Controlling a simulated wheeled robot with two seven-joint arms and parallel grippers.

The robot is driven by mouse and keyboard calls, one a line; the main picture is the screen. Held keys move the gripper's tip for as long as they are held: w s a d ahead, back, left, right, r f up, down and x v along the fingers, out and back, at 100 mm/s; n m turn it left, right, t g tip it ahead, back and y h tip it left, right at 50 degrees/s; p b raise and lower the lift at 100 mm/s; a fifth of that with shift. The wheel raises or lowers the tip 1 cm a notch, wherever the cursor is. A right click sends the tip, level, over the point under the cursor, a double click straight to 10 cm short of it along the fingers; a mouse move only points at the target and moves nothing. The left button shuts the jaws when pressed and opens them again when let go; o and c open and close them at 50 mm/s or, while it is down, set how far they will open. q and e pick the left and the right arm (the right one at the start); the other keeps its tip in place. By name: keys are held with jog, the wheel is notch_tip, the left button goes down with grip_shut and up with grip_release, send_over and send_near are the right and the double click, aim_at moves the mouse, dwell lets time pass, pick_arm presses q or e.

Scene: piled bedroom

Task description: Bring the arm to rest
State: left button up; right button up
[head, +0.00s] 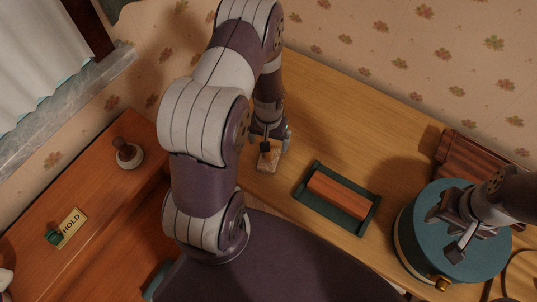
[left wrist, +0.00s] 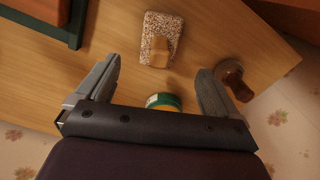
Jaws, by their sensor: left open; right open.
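My left arm arches up across the head view, and its gripper (head: 269,144) points down over the wooden table's back part. In the left wrist view this gripper (left wrist: 155,85) has its fingers wide apart with nothing held between them. A speckled block with a wooden grip (left wrist: 160,42) lies just beyond the fingertips; it also shows beside the gripper in the head view (head: 269,161). My right gripper (head: 450,229) is open over the top of a round teal box (head: 470,262). I cannot tell whether it touches the lid.
A green tray (head: 314,208) holding an orange-brown block (head: 338,194) sits mid-table. A ridged reddish-brown object (head: 465,155) stands behind the box. A small green-rimmed round item (left wrist: 164,101) and a brown knobbed item (left wrist: 233,78) lie near the left gripper.

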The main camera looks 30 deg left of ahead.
dwell(0.3)
pick_arm(q)
jog(key=s+d+r+m+b, duration=0.1)
jog(key=s+d+r, duration=0.1)
jog(key=r, duration=0.3)
jog(key=s+d+r+m+t+b, duration=0.1)
jog(key=s+d+r, duration=0.2)
jog(key=r, duration=0.3)
jog(key=s+d+r+m+b, duration=0.1)
jog(key=s+d+r, duration=0.2)
jog(key=r, duration=0.3)
jog(key=shift+d, duration=0.2)
jog(key=shift+w, duration=0.1)
